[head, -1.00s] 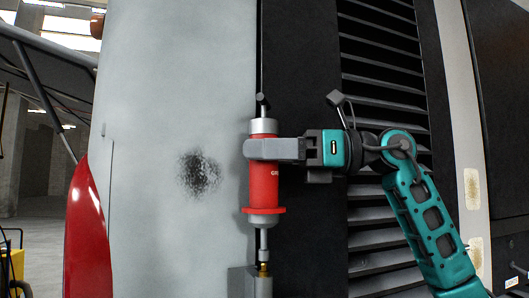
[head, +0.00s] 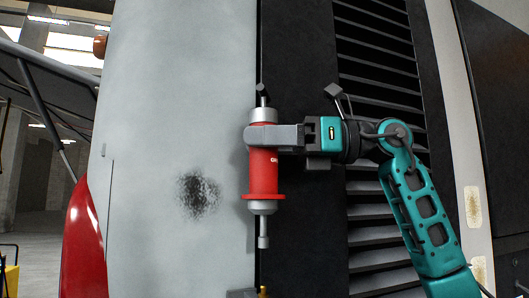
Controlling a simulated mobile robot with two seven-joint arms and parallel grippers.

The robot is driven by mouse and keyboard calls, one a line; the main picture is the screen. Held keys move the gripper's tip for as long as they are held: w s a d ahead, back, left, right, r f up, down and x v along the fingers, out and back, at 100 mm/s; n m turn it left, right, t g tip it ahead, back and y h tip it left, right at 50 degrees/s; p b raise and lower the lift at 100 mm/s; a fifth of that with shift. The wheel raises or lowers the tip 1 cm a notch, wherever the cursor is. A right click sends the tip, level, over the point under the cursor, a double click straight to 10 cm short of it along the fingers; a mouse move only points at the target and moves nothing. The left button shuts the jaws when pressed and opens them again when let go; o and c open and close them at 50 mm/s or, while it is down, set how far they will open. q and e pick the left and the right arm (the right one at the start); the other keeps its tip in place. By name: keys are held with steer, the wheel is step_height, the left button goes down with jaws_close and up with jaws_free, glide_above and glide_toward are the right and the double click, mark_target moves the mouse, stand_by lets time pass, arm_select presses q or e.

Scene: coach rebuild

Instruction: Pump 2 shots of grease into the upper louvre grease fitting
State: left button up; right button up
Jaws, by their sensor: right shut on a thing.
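A red grease gun (head: 264,170) with grey ends hangs upright in front of the seam between the pale panel and the black strip. My right gripper (head: 263,137), coming in from the right, is shut around the upper part of its barrel. The gun's nozzle (head: 263,242) points straight down. A small brass fitting (head: 263,291) shows at the bottom edge of the picture, below the nozzle, with a clear gap between them. Most of the fitting is cut off by the frame. My left gripper is out of view.
Dark louvre slats (head: 375,100) run behind my right arm. A pale panel (head: 150,120) with a dark scuffed patch (head: 199,193) fills the left. A grey bracket (head: 241,293) sits beside the fitting. A red curved part (head: 80,240) stands at the lower left.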

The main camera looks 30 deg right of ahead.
steer(key=shift+s+r, duration=0.1)
steer(key=shift+r, duration=0.05)
steer(key=s+a+b, duration=0.1)
steer(key=s, duration=0.6)
steer(key=shift+s+a, duration=0.35)
steer(key=shift+a, duration=0.05)
stand_by(0.4)
stand_by(1.0)
